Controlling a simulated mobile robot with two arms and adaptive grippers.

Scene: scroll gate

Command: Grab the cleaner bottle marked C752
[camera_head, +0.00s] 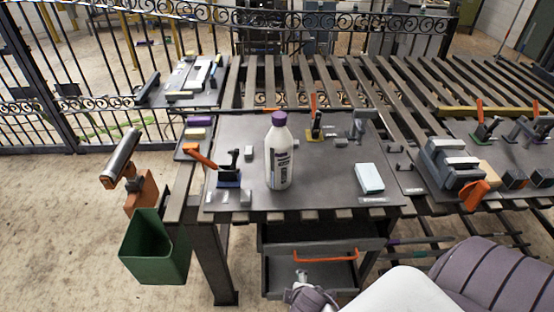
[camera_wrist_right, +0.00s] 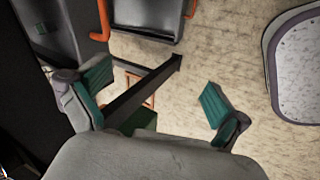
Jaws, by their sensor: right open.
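A white cleaner bottle (camera_head: 279,160) with a purple cap stands upright on the dark metal work table (camera_head: 235,130), near its middle. Its printed label faces me, but the text is too small to read. My right gripper (camera_wrist_right: 155,100) is open and empty in the right wrist view, its green-padded fingers spread wide over the floor. In the head view, part of my right arm shows at the bottom, low in front of the table and well below the bottle. The bottle is not in the right wrist view. My left gripper is not in view.
An open drawer (camera_head: 310,272) with an orange handle juts out below the table top. A green bin (camera_head: 155,248) hangs at the left.

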